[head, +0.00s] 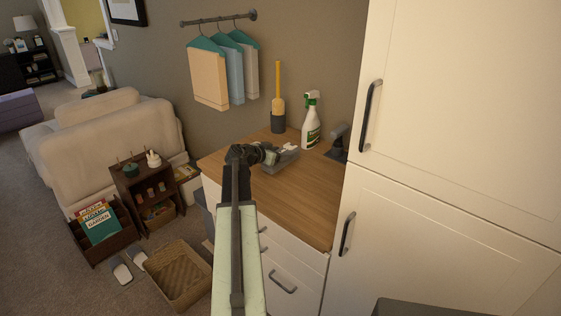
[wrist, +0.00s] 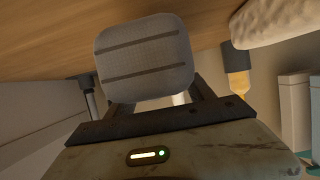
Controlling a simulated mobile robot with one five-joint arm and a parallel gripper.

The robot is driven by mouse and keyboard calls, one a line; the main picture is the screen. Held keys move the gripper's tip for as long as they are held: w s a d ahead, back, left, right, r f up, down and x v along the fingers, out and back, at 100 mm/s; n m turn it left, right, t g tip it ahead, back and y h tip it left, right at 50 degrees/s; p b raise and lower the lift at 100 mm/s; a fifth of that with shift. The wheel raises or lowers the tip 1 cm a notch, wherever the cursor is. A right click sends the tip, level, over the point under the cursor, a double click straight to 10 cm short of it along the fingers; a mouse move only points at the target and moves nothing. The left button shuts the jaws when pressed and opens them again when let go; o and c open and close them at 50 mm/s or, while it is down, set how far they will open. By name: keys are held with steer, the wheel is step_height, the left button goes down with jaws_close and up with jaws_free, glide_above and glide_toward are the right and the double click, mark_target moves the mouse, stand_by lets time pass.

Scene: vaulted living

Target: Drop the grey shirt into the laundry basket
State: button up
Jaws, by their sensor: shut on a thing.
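My gripper (head: 266,152) is over the wooden counter and shut on a grey bundle with a woven texture and two dark stripes, which looks like the folded grey shirt (wrist: 145,55). In the wrist view my gripper (wrist: 160,105) has a dark finger on each side of it. In the head view the shirt (head: 284,161) shows just past the gripper, at counter height; whether it touches the counter I cannot tell. A tan woven basket (head: 168,282), which looks like the laundry basket, stands open on the floor at lower left of my arm. It appears empty.
The wooden counter (head: 300,205) carries a spray bottle (head: 311,120), a yellow-handled brush (head: 278,105) and a dark device (head: 338,140). Garments hang from a wall rail (head: 220,18). A tall white cabinet (head: 455,90) blocks the right. A small shelf (head: 135,185) stands behind the basket.

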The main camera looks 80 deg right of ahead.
step_height(320, 180, down, 3)
steer(key=shift+f+b, duration=0.1)
steer(key=shift+b, duration=0.85)
steer(key=shift+r, duration=0.3)
steer(key=shift+f, duration=0.3)
steer(key=o, duration=1.5)
steer(key=shift+r, duration=0.1)
steer(key=shift+r, duration=0.15)
steer(key=p+v, duration=0.5)
steer(key=v, duration=0.7)
steer(key=shift+w, duration=0.15)
